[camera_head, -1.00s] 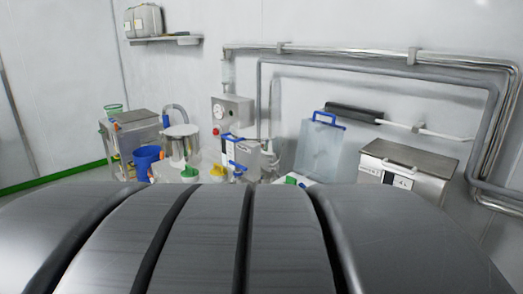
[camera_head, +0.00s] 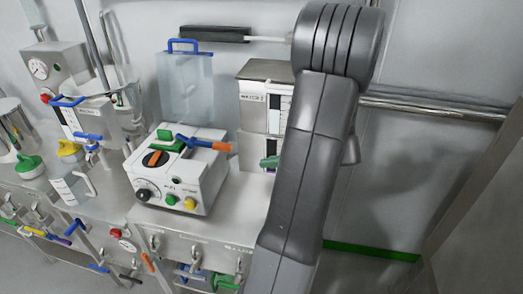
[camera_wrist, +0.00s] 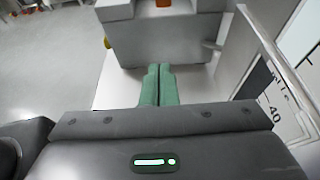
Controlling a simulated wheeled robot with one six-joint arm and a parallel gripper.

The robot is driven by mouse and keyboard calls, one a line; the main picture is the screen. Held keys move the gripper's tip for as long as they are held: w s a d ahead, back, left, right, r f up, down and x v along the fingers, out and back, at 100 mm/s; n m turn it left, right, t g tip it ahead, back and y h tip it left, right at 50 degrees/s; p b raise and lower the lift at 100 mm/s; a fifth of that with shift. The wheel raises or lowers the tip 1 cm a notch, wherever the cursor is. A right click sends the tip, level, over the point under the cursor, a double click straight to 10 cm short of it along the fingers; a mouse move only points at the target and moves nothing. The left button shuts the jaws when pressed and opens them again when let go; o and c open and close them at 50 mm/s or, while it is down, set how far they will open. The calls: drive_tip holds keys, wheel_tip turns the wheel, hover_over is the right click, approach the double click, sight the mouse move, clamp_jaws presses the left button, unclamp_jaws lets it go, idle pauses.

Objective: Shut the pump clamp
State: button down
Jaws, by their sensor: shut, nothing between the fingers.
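The pump (camera_head: 168,178) is a white box on the steel bench, with a dark round head, green and yellow buttons and a black knob. Its clamp appears to be the blue lever with an orange end (camera_head: 205,143), which sticks out to the right above the box. My gripper (camera_head: 268,162) is right of the pump and apart from it, its green fingers partly hidden by my arm. In the wrist view the fingers (camera_wrist: 159,84) are together and empty, pointing at the side of a pale box (camera_wrist: 165,38), likely the pump. An orange bit shows at the top edge.
A steel cabinet with a white label (camera_head: 262,95) stands behind my gripper. A clear panel with a blue handle (camera_head: 186,85) stands behind the pump. A jug (camera_head: 75,187) and a yellow-lidded vessel (camera_head: 70,152) are to the left. The bench front right of the pump is clear.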

drive_tip(key=x, duration=1)
drive_tip(key=shift+r+p, duration=0.95)
drive_tip(key=shift+r, duration=1.15)
drive_tip(key=shift+w, duration=0.1)
